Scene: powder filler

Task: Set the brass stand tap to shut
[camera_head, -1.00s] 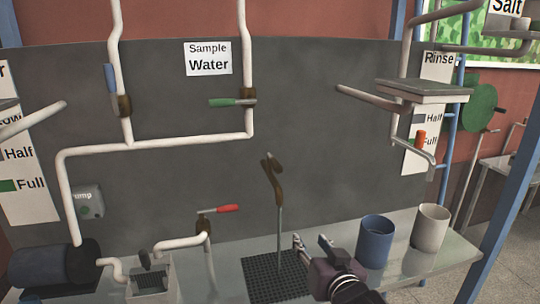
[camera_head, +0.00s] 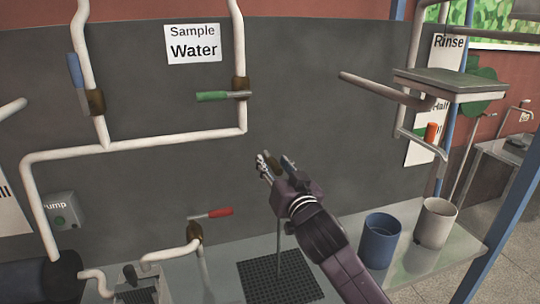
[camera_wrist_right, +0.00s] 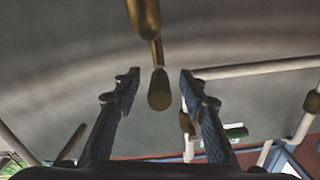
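The brass stand tap (camera_wrist_right: 159,92) shows in the right wrist view, with its rounded end between my two finger pads. In the head view its thin post (camera_head: 280,238) rises from a dark drain grid (camera_head: 270,283), and its top is largely hidden by my right gripper (camera_head: 275,164). My right gripper is open, with fingers on either side of the brass part in the wrist view (camera_wrist_right: 159,80). A gap shows on both sides, so it is not gripped. Its handle angle is hard to tell. My left gripper is not in view.
A blue cup (camera_head: 381,240) and a white cup (camera_head: 435,222) stand right of my right arm. Pipes with a red lever (camera_head: 220,213), a green lever (camera_head: 212,96) and a blue lever (camera_head: 75,70) are at left. A shelf (camera_head: 450,84) juts out at upper right.

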